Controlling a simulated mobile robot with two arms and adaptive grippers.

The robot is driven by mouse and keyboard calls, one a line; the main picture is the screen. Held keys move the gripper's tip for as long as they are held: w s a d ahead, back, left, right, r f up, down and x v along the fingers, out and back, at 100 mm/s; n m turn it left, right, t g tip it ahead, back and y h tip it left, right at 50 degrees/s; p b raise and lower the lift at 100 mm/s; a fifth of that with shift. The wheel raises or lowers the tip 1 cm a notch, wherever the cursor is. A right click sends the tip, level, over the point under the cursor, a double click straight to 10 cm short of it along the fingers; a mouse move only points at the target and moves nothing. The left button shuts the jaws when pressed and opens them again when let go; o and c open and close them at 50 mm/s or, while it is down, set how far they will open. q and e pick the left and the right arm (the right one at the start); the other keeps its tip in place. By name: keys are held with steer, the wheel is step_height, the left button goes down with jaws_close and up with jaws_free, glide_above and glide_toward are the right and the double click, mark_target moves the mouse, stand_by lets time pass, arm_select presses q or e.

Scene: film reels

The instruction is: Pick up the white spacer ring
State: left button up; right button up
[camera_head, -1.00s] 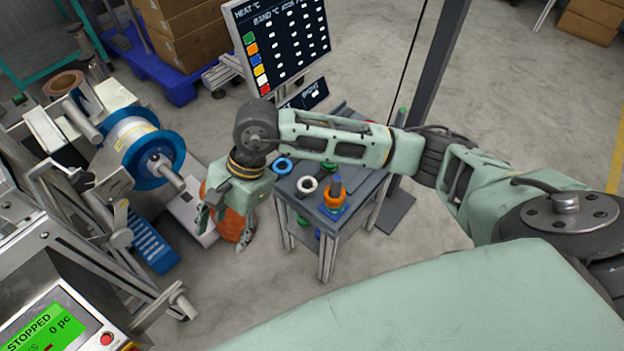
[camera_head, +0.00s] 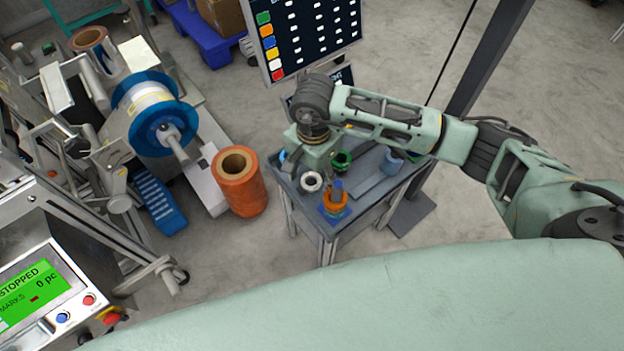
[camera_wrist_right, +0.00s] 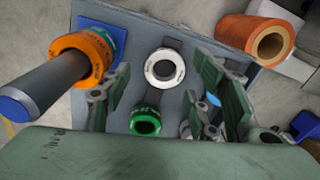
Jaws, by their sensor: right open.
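The white spacer ring (camera_head: 303,184) lies flat on the grey cart top (camera_head: 372,190). In the right wrist view the ring (camera_wrist_right: 181,71) is between and beyond my right gripper's spread fingers, with its hole facing the camera. My right gripper (camera_head: 313,160) is over the cart, just behind the ring in the head view; its fingers are mostly hidden there. In the right wrist view the gripper (camera_wrist_right: 165,82) is open and empty, and touches nothing that I can see. My left gripper is not in view.
An orange ring (camera_head: 335,208) sits around a post on a blue base in front of the white ring. A green ring (camera_head: 341,160) and a blue ring (camera_head: 282,156) are close by. An orange roll (camera_head: 240,190) stands on the floor left of the cart.

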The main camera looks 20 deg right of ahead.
steer(key=shift+f, duration=0.9)
steer(key=c, duration=1.2)
